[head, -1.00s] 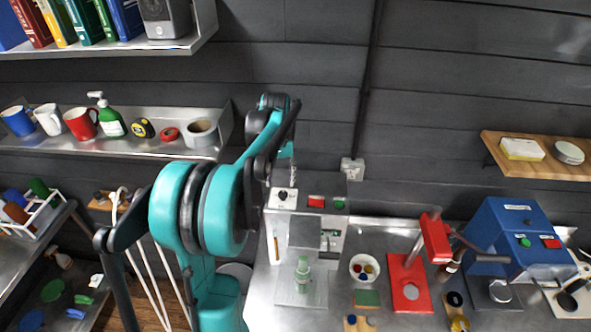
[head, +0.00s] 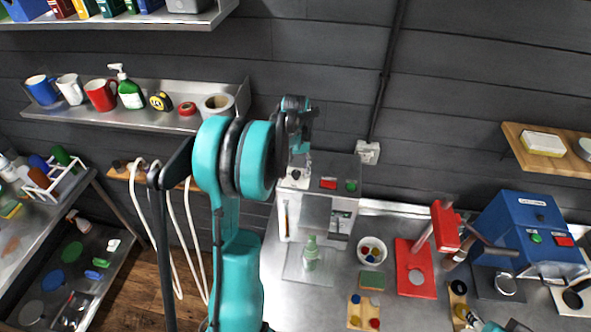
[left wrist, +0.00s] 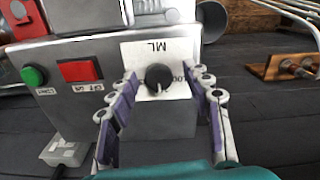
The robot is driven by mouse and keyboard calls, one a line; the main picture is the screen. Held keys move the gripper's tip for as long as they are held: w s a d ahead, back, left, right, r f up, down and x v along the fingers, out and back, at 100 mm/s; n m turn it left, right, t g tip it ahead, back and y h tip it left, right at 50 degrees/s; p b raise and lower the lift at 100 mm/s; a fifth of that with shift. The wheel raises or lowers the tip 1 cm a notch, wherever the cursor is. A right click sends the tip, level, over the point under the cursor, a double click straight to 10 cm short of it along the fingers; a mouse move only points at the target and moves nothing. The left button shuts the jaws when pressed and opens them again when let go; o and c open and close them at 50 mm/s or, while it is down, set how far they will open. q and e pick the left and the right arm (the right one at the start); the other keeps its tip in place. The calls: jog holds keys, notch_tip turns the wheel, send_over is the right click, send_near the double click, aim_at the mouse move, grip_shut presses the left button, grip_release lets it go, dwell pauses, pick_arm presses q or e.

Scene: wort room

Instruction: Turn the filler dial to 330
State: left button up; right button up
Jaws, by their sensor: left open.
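The filler dial (left wrist: 158,76) is a black round knob on a white plate marked ML, seen upside down in the left wrist view. A pale mark on the knob points down in that picture. The printed numbers are mostly hidden. My left gripper (left wrist: 163,88) is open, with one finger on each side of the knob and visible gaps to it. In the head view my left gripper (head: 299,150) is just above the dial plate and partly covers the dial (head: 296,174). The grey filler (head: 345,172) carries this plate. My right gripper is not seen.
Red and green buttons (head: 328,184) sit beside the dial. A bowl (head: 371,250), a red press (head: 416,270) and a blue machine (head: 535,235) are to the right. A dark wall is close behind.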

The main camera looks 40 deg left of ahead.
pick_arm(q)
jog(key=shift+w, duration=0.25)
grip_shut()
jog(key=shift+f, duration=0.1)
jog(key=shift+m+b, duration=1.15)
jog(key=shift+m, duration=0.15)
jog(key=m+b, duration=0.1)
jog(key=m, duration=0.1)
jog(key=shift+m+b, duration=0.3)
jog(key=shift+b, duration=0.05)
jog(key=m+b, duration=0.1)
jog(key=m, duration=0.2)
jog(key=shift+m+b, duration=0.3)
jog(key=shift+b, duration=0.1)
jog(key=shift+m+b, duration=0.6)
jog(key=shift+m, duration=0.9)
